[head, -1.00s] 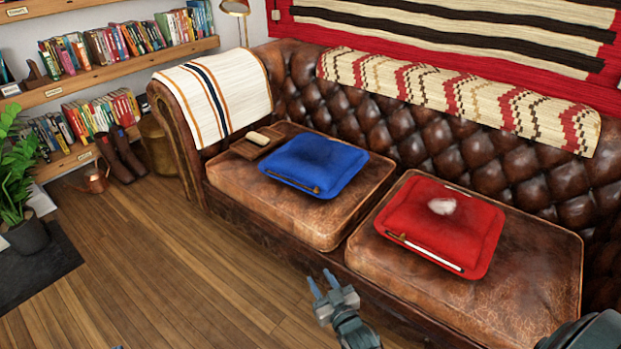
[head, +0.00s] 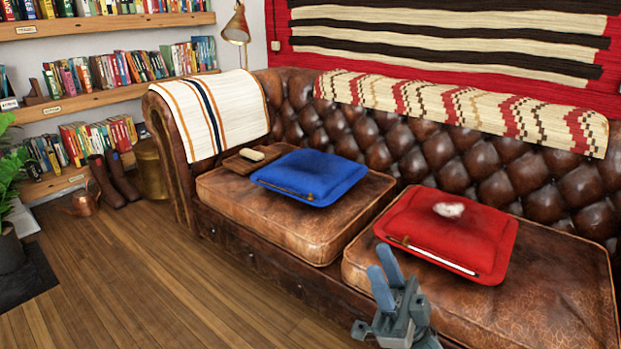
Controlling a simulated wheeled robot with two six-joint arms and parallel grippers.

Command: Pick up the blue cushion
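The blue cushion (head: 312,174) lies flat on the left seat of the brown leather sofa (head: 270,225). A thin brown stick-like thing (head: 285,186) lies along its front edge. My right gripper (head: 382,258) is at the bottom, in front of the sofa's right seat. It is empty, its two blue fingers apart, and it is to the right of the blue cushion and nearer to me, not touching it. My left gripper is out of view.
A red cushion (head: 455,232) with a white tuft (head: 448,210) and a white-and-brown stick (head: 432,255) lies on the right seat. A wooden tray (head: 240,162) holding a pale block (head: 258,154) sits behind the blue cushion's left side. The wooden floor (head: 150,275) at left is clear.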

